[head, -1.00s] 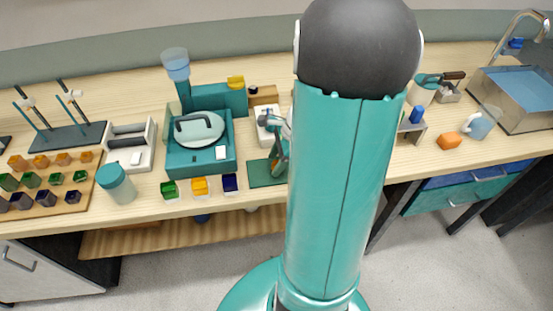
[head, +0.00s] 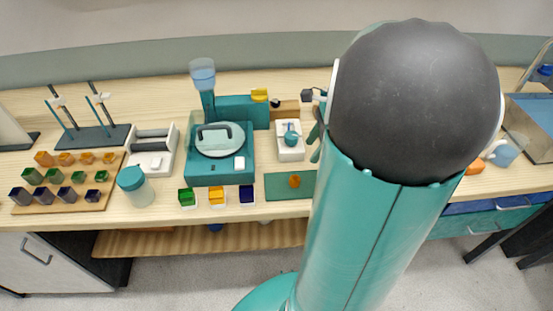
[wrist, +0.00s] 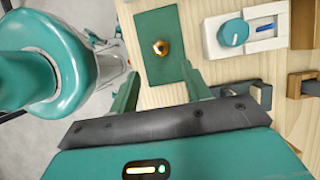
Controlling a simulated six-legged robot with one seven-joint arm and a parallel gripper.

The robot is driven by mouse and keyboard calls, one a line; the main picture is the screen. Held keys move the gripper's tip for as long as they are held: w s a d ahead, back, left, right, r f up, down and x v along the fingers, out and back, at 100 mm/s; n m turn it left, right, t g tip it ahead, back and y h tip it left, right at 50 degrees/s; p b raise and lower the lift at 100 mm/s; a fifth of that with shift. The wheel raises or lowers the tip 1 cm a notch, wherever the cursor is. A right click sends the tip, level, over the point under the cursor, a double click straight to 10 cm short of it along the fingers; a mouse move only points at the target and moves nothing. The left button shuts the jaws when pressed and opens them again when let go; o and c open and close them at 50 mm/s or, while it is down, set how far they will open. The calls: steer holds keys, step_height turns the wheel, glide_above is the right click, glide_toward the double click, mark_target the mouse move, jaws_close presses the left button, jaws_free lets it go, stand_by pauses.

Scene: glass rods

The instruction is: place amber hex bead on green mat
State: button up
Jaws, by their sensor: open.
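In the head view my arm covers most of the gripper.
Left of the mat stand small green, yellow and dark blue cups (head: 217,196) and a teal machine with a round lid (head: 219,140). A white device with a teal knob (head: 290,138) stands behind the mat.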

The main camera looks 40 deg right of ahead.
steer(key=a+r+n+t+h, duration=0.1)
steer(key=a+r+n, duration=0.2)
steer(key=a+n, duration=0.5)
steer(key=s+a+r+n+t+h, duration=0.1)
steer(key=a+r+n, duration=0.2)
steer(key=a+n, duration=0.5)
steer(key=s+a+r+n+t+h, duration=0.1)
steer(key=a+r+n, duration=0.2)
steer(key=a+n, duration=0.5)
steer(key=a, duration=0.3)
steer(key=shift+r+n+h, duration=0.15)
steer(key=shift+n+h, duration=0.25)
